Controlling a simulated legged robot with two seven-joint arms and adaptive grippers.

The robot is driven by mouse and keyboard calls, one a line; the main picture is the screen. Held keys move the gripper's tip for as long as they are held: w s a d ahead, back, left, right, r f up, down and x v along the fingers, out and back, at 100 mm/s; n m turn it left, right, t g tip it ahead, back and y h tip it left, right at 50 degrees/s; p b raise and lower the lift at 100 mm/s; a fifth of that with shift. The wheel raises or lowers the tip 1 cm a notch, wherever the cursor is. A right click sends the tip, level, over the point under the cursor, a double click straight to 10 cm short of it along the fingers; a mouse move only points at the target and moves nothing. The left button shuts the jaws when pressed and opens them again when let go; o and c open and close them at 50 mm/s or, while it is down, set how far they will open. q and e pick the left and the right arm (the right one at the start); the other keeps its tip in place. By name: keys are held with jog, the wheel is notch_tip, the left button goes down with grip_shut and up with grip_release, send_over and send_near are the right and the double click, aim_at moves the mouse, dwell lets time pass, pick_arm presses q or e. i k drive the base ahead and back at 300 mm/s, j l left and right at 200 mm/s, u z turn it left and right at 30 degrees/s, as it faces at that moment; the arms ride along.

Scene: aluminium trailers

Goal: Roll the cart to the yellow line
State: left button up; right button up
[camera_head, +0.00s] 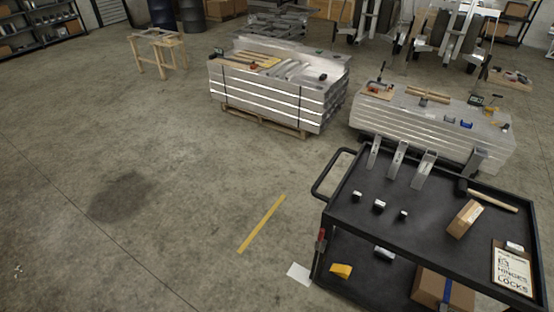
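The cart (427,217) is black with two shelves and stands at the lower right. Its looped push handle (326,176) sticks out at its left rear corner. The yellow line (261,224) is a short strip on the floor to the left of the cart, running diagonally, with a gap of bare floor between them. The cart's wheels are out of view or hidden. Neither of my grippers shows in this view.
On the cart's top lie metal brackets (397,163), a small cardboard box (465,219), a hammer (491,201) and a clipboard (511,269). Stacked aluminium panels (272,100) stand behind; another stack (436,130) is close behind the cart. The floor at left is clear.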

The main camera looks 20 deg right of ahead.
aim_at(431, 267)
jog(key=z, duration=2.15)
